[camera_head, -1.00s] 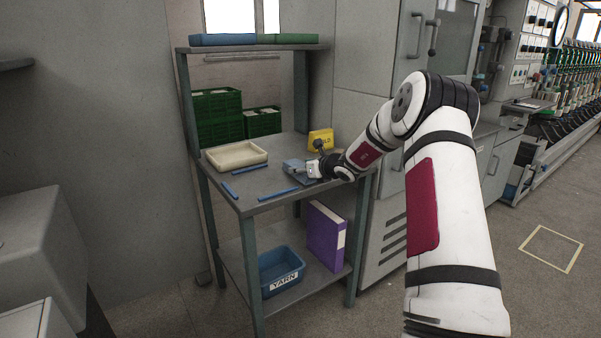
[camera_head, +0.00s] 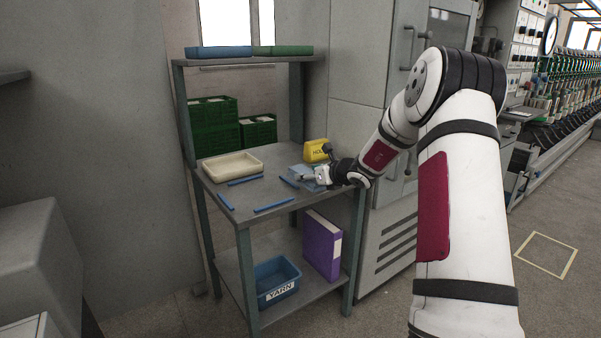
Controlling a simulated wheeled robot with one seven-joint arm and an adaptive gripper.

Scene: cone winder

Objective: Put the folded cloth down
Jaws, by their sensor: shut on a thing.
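The folded cloth (camera_head: 303,171) is blue-grey and is at the right part of the grey table's (camera_head: 240,212) top, in front of a yellow sign. My gripper (camera_head: 313,179) reaches in from the right and is shut on the cloth at its right side. The gripper hides part of the cloth. I cannot tell whether the cloth touches the table top or hangs just above it. Blue strips (camera_head: 273,204) outline a bare rectangle on the table top, left of and in front of the cloth.
A cream tray (camera_head: 232,175) stands behind the outline. The yellow sign (camera_head: 314,147) stands behind my gripper. Green crates (camera_head: 213,140) are at the back left. A blue YARN bin (camera_head: 274,297) and a purple binder (camera_head: 319,245) are on the lower shelf.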

